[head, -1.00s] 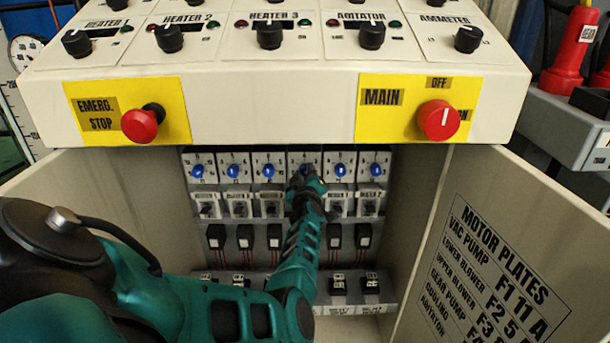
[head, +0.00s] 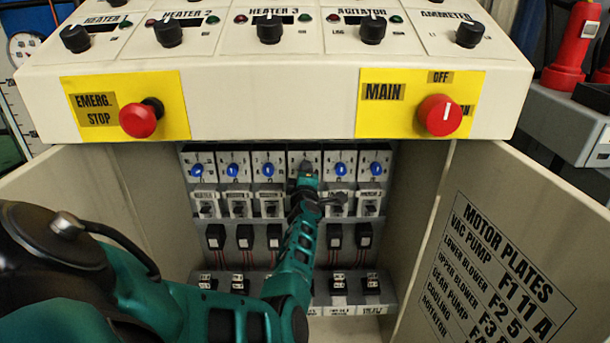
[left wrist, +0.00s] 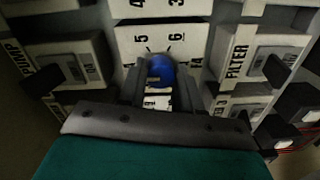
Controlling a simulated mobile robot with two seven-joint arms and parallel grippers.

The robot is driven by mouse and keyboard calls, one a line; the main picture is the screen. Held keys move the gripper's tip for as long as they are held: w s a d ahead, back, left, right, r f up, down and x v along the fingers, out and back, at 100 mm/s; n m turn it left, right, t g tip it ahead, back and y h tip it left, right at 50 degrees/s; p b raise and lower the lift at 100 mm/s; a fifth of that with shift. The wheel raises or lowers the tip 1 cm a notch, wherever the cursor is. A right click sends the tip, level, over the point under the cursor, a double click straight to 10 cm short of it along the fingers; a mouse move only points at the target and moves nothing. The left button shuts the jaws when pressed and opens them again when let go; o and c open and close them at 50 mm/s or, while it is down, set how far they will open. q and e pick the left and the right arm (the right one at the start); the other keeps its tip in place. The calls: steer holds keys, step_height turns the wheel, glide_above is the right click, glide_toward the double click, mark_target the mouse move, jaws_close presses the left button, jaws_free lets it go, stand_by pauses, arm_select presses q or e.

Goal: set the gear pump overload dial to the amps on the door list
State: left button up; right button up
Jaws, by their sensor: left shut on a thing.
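A row of blue overload dials shows inside the open cabinet, such as one (head: 233,170) left of my gripper. My left gripper (head: 306,174) is at the fourth dial from the left and hides it in the head view. In the left wrist view that blue dial (left wrist: 160,70) sits between my fingers, which are shut on it. Numbers such as 5 and 6 ring it; its exact setting is unclear. The door list (head: 495,270) is headed MOTOR PLATES; its gear pump amps are cut off. My right gripper is out of view.
Switch blocks (head: 240,205) sit right below the dials, with black relays (head: 215,237) lower down. The panel overhang with the red main knob (head: 439,115) and emergency stop (head: 141,118) is close above my arm. Open doors flank the cabinet.

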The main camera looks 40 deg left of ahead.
arm_select(q)
steer(key=shift+r, duration=0.1)
stand_by(0.4)
steer(key=o, duration=1)
steer(key=shift+o, duration=0.2)
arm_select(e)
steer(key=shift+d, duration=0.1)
